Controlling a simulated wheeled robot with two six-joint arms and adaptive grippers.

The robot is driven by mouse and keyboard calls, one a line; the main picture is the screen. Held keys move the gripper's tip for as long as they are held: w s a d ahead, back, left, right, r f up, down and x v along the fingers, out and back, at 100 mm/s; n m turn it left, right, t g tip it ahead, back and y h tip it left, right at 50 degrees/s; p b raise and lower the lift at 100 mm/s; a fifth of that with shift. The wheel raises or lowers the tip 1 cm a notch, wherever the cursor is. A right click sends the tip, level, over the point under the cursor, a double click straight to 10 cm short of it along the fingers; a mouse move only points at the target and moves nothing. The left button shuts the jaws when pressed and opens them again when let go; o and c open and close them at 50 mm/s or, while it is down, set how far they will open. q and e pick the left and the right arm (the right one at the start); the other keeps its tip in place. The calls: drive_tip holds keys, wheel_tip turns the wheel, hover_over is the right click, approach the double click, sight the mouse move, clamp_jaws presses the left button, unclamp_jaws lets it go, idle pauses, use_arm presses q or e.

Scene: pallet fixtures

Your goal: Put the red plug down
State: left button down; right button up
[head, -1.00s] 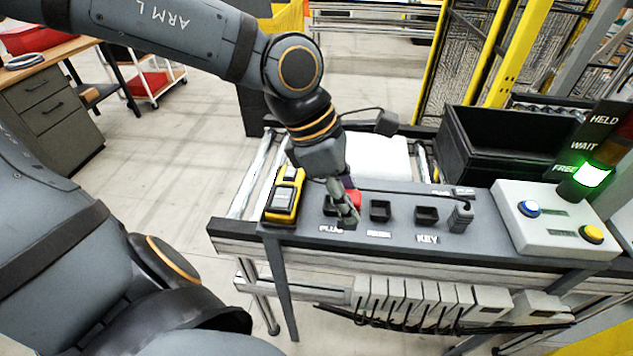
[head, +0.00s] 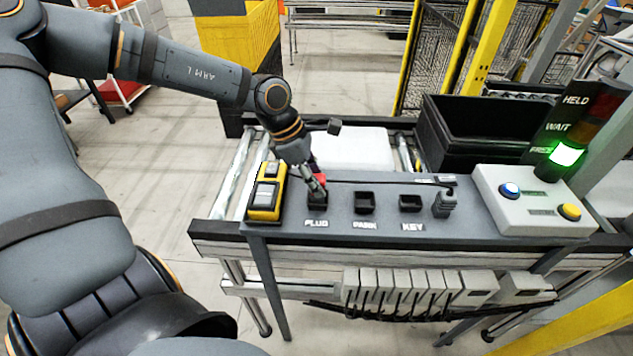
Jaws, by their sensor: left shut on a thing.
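The red plug (head: 320,178) shows as a small red patch beside my left gripper's fingers, at the PLUG socket (head: 317,203) on the grey console panel. My left gripper (head: 317,188) points down over that socket and is shut on the red plug. The fingers hide much of the plug, and I cannot tell how deep it sits in the socket. The PARK socket (head: 364,204) and the KEY socket (head: 410,204) to the right look empty. My right gripper is not in view.
A yellow and black device (head: 266,193) stands just left of the PLUG socket. A control box (head: 532,205) with blue and yellow buttons, a green-lit signal tower (head: 566,154) and a black bin (head: 480,130) are at the right.

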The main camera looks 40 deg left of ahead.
use_arm(q)
drive_tip(key=shift+w+f, duration=0.1)
drive_tip(key=shift+f, duration=0.65)
drive_tip(key=shift+f+b, duration=0.15)
drive_tip(key=shift+b, duration=0.15)
drive_tip(key=c, duration=1)
unclamp_jaws()
